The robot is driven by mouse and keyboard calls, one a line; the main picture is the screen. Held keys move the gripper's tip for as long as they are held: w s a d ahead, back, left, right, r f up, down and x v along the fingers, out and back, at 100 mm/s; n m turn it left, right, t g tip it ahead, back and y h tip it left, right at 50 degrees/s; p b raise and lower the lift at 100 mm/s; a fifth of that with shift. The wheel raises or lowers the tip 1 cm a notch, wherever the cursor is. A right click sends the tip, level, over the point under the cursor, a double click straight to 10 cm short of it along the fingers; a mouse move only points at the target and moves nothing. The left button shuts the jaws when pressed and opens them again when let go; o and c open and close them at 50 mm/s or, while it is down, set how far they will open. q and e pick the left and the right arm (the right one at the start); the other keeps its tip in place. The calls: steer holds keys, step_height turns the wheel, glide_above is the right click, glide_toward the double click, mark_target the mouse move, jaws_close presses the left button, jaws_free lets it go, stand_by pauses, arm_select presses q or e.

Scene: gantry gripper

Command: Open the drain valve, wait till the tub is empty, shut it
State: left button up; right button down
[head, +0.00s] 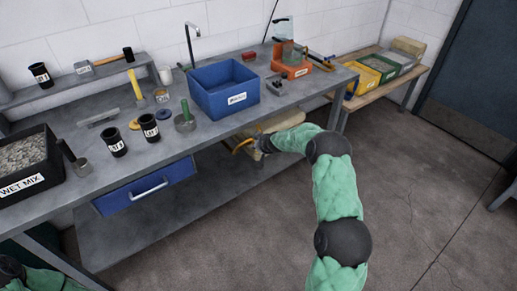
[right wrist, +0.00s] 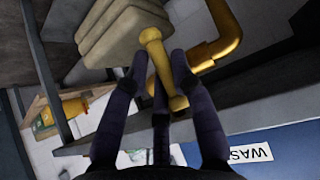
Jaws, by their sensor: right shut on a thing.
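The blue tub (head: 224,92) stands on the bench with a white label on its front. Its water level cannot be made out. In the right wrist view, the tub's blue wall (right wrist: 290,140) and part of its label show at the lower right. The yellow valve handle (right wrist: 160,65) lies between the fingers of my right gripper (right wrist: 158,62), which is shut on it. A yellow drain pipe (right wrist: 228,30) bends beside it. In the head view, my right arm reaches to yellow pipework (head: 243,145) below the bench edge; its fingers are largely hidden. My left gripper is out of view.
Beige stacked bags (right wrist: 115,30) sit close to the valve handle. A blue drawer (head: 148,187) is under the bench (head: 85,205). Black cups (head: 115,140), a green-handled tool (head: 185,118) and a wet mix tray (head: 25,185) stand on top.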

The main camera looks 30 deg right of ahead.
steer(key=shift+s+a+f, duration=0.2)
steer(key=shift+f, duration=0.2)
steer(key=c, duration=1.1)
jaws_free()
steer(key=shift+o, duration=0.2)
steer(key=shift+w+d+r, duration=0.1)
steer(key=shift+r, duration=0.1)
steer(key=shift+r, duration=0.1)
steer(key=d+v, duration=0.1)
steer(key=v, duration=1)
steer(key=shift+s+a+r, duration=0.3)
steer(key=shift+a+r, duration=0.05)
steer(key=shift+a, duration=0.1)
